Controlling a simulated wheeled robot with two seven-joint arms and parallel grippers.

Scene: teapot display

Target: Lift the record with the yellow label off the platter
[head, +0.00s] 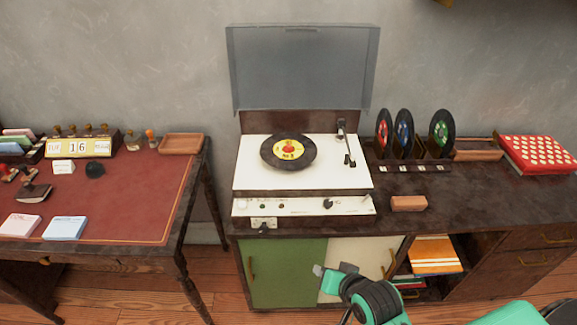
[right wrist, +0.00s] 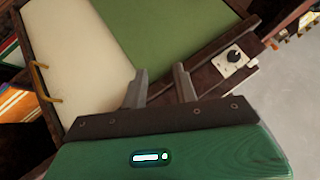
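The record with the yellow label (head: 289,149) lies flat on the platter of the white record player (head: 253,172). The label has a red and orange print. The platter is hidden under the record. The tone arm (head: 347,147) stands to the right of the record, clear of it. My right gripper (head: 320,270) is low in front of the cabinet, below the player and apart from the record. In the right wrist view its two fingers (right wrist: 160,83) are spread with nothing between them. My left gripper is not in view.
The player's clear lid (head: 300,70) is raised. Several records stand in a rack (head: 415,167) to its right, with a brown block (head: 408,203) in front. A red spotted case (head: 537,154) lies far right. A red-topped desk (head: 125,195) stands left. Green and cream cabinet doors (head: 285,272) are below.

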